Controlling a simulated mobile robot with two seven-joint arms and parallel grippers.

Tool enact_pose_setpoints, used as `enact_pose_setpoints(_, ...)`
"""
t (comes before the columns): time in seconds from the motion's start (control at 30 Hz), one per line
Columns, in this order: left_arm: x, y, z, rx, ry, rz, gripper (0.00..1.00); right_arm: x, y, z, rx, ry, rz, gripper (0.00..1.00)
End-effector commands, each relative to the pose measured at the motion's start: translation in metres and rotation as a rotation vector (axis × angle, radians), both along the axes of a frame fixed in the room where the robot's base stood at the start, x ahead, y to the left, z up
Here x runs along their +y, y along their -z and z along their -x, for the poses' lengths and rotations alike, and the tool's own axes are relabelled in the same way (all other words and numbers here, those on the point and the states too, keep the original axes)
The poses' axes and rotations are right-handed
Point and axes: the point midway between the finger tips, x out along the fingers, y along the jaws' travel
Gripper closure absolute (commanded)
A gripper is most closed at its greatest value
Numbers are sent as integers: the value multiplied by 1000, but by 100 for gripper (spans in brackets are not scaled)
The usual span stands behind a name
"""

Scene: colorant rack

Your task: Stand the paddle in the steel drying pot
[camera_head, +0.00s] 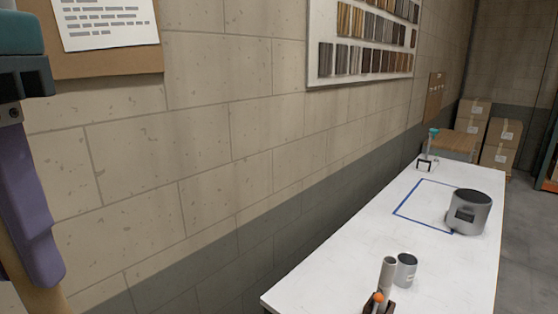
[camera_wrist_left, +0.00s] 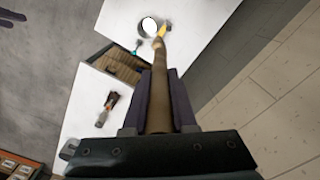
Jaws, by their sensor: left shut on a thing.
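My left gripper (camera_head: 28,262) is high at the left edge of the head view, its purple finger pointing down. In the left wrist view it (camera_wrist_left: 161,85) is shut on a long brown wooden stick, the paddle (camera_wrist_left: 159,62), whose far end looks yellow. A tan part of the paddle (camera_head: 42,299) shows below the finger in the head view. A small open steel pot (camera_head: 406,270) stands at the near end of the white table, well apart from the gripper. I cannot tell for certain that it is the drying pot. My right gripper is not in view.
A pale tube (camera_head: 388,272) and an orange-tipped thing (camera_head: 378,297) are beside the small pot. A larger grey canister (camera_head: 468,213) with a dark top stands farther along the white table (camera_head: 350,240), by a blue outline. A wall runs along the left.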

Motion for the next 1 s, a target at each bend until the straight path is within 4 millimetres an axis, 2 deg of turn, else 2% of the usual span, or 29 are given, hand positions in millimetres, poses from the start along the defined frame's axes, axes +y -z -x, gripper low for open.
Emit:
enact_pose_setpoints(0.03,-1,-9,-5,0,-2,1,100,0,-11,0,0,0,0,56)
enact_pose_setpoints(0.43,0,-36,-39,2,-1,-1,100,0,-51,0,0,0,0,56)
enact_pose_setpoints(0.7,0,-46,-58,-1,0,0,100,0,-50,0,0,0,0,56)
enact_pose_setpoints(1.0,0,-46,-58,-1,0,-1,100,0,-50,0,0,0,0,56)
